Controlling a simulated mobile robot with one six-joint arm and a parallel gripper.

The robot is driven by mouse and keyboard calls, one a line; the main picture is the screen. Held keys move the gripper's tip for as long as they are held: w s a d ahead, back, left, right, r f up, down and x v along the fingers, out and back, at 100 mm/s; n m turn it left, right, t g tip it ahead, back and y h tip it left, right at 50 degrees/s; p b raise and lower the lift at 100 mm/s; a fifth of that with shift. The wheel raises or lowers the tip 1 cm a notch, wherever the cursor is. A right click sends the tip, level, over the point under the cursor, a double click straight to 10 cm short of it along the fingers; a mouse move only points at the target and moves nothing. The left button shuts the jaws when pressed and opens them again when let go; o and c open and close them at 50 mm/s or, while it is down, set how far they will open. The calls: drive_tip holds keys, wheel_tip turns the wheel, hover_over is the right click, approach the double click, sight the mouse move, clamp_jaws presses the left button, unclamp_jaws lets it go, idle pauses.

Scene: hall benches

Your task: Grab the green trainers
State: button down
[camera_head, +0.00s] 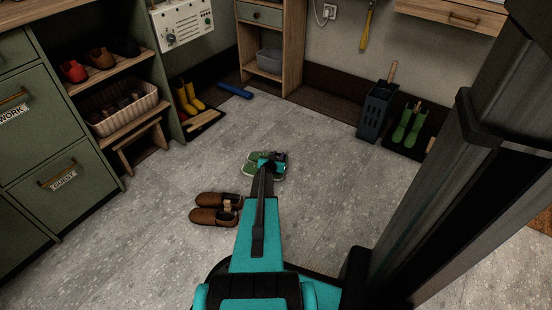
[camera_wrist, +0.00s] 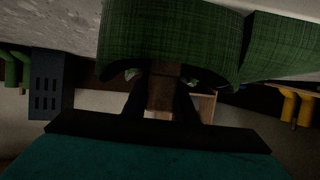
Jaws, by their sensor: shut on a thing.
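The green trainers (camera_head: 250,170) are a pair on the grey floor, near the middle of the head view, partly hidden by my gripper. My gripper (camera_head: 272,160) is at the trainers, at the end of my outstretched arm. In the wrist view the green woven fabric of the trainers (camera_wrist: 175,35) fills the top middle, close to the camera. The fingers of my gripper (camera_wrist: 162,90) are shut on a brown part between them, against the green fabric. I cannot tell whether the trainers touch the floor.
Brown slippers (camera_head: 215,208) lie on the floor left of my arm. Yellow boots (camera_head: 188,97) stand by the left shelf. Green boots (camera_head: 409,125) and a dark slotted bin (camera_head: 376,110) stand at the right wall. A blue object (camera_head: 235,90) lies near the back. Floor between is clear.

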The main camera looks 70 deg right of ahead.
drive_tip(key=shift+r+p, duration=1.15)
drive_tip(key=shift+r, duration=0.65)
drive_tip(key=s+a+p, duration=0.1)
drive_tip(key=s+a, duration=0.1)
drive_tip(key=s, duration=0.6)
drive_tip(key=s+a+p, duration=0.1)
drive_tip(key=s+a, duration=0.1)
drive_tip(key=s, duration=0.7)
drive_tip(key=shift+s+a+f, duration=0.15)
drive_tip(key=shift+s+a, duration=0.1)
